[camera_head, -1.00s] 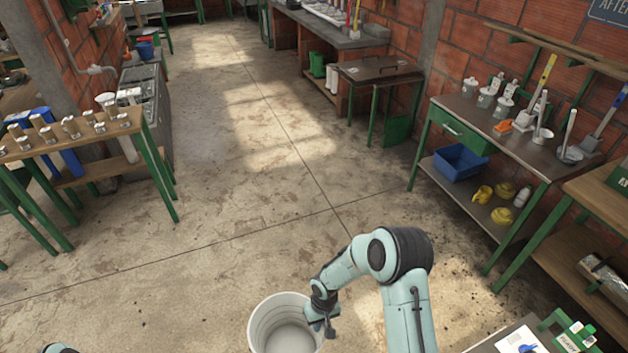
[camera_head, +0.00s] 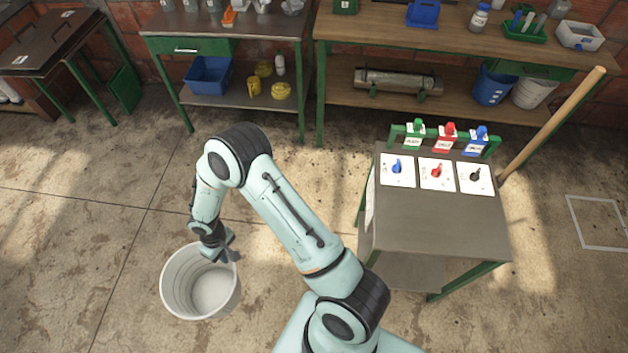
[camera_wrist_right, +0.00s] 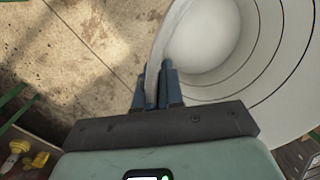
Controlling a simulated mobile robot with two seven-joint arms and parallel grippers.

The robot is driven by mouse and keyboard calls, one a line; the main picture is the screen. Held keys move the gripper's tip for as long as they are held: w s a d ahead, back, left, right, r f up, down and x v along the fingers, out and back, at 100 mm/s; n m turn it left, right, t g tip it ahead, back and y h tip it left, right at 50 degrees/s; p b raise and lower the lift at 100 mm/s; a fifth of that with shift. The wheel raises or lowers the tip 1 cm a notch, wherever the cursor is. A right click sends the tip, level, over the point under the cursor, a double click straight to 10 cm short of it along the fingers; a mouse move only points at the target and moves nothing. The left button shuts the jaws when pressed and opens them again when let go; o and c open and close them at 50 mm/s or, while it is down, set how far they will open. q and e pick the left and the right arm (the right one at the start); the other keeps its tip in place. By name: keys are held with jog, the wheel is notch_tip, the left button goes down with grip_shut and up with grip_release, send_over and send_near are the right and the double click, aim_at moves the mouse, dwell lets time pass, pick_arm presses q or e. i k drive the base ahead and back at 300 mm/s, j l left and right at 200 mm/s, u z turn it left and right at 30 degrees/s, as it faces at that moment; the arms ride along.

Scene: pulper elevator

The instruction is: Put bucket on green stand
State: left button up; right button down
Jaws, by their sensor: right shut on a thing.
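The white bucket (camera_head: 176,284) is upright and empty, at the lower left of the head view. My right gripper (camera_head: 230,254) is shut on the right side of its rim. In the right wrist view the two dark fingers (camera_wrist_right: 158,88) pinch the rim of the bucket (camera_wrist_right: 200,45) between them. I cannot tell whether the bucket touches the floor. A small table with green legs (camera_head: 440,222) stands to the right of my right arm; I cannot tell whether it is the green stand. My left gripper is out of view.
The small table carries blue, red and black switches on white cards (camera_head: 437,174); a wooden pole (camera_head: 552,122) leans beside it. Benches with green legs (camera_head: 440,60) line the back wall. A pale square outline (camera_head: 572,222) lies on the floor at right. The floor at left is clear.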

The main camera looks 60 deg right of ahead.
aim_at(442, 221)
jog(key=z, duration=1.5)
